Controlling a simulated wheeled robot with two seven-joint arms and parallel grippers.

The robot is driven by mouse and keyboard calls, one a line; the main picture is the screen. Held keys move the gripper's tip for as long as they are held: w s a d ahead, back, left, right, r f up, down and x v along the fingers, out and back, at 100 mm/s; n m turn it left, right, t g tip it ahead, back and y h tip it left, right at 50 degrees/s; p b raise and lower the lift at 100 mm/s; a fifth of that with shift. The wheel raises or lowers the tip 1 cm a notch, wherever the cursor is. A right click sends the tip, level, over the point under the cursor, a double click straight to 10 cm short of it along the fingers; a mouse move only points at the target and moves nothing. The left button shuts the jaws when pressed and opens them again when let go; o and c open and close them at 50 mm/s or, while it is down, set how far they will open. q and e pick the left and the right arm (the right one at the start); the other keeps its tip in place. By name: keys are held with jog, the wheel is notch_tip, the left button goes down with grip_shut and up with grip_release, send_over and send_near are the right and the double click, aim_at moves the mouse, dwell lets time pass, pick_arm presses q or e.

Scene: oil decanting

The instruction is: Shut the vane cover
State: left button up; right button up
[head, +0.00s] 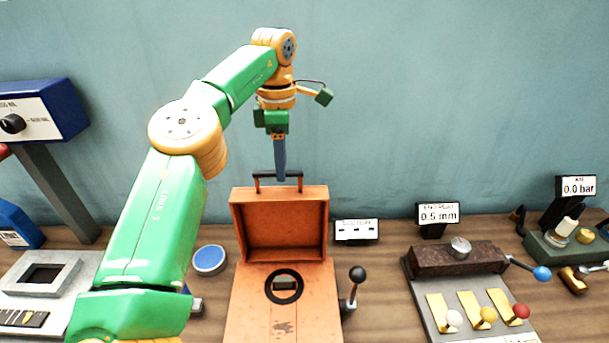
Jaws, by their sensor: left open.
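The vane cover (283,230) is an orange, box-like lid. It stands upright and open at the back of an orange base (250,318), its hollow inside facing me. A dark bar handle (263,179) sits on the lid's top edge. The base has a black ring (284,286) around an opening. My left gripper (280,176) points down from above, its fingertips at the middle of the handle. It is open; the fingers overlap edge-on, so I cannot tell whether they touch or straddle the bar. My right gripper is not in view.
A black-knobbed lever (357,275) stands right of the base. A blue-topped round pot (209,260) stands left. Further right are a panel with coloured-knob levers (482,317) and a dark block (460,258). A small label box (356,230) stands behind, near the wall.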

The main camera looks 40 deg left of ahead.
pick_arm(q)
jog(key=shift+w+f, duration=0.2)
jog(key=shift+f, duration=0.35)
jog(key=shift+w+a+f, duration=0.15)
jog(key=shift+a+f, duration=0.05)
jog(key=shift+f, duration=0.1)
jog(key=shift+w+a+f, duration=0.1)
jog(key=shift+a+f, duration=0.1)
jog(key=shift+a, duration=0.4)
jog(key=shift+a+f, duration=0.15)
jog(key=shift+a, duration=0.4)
jog(key=shift+c, duration=1)
jog(key=c, duration=0.4)
jog(key=shift+d+r, duration=0.1)
grip_shut()
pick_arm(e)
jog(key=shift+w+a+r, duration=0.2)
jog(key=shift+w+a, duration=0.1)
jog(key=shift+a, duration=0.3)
pick_arm(q)
jog(key=shift+r, duration=0.1)
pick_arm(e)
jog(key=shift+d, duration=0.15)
